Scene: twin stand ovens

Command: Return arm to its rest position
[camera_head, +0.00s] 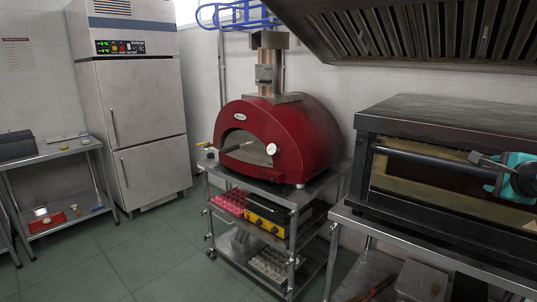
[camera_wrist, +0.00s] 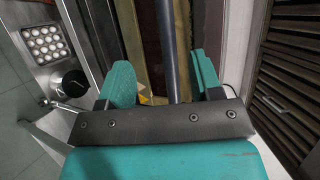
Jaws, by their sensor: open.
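My gripper (camera_head: 488,171) is at the right of the head view, in front of the black stand oven. In the wrist view my gripper (camera_wrist: 162,75) shows two teal fingers spread apart with nothing clamped. A long grey handle bar (camera_head: 425,156) runs along the oven front towards my gripper. In the wrist view the bar (camera_wrist: 167,45) passes through the gap between the fingers, nearer the right one; I cannot tell its depth or whether it touches. Most of my arm is out of view.
The black oven (camera_head: 440,118) stands on a steel table (camera_head: 430,258) under a slatted hood (camera_head: 400,35). A red domed oven (camera_head: 310,135) sits on a steel cart to its left. A tall fridge (camera_head: 130,110) stands at the back left. Green floor (camera_head: 110,250) is clear at left.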

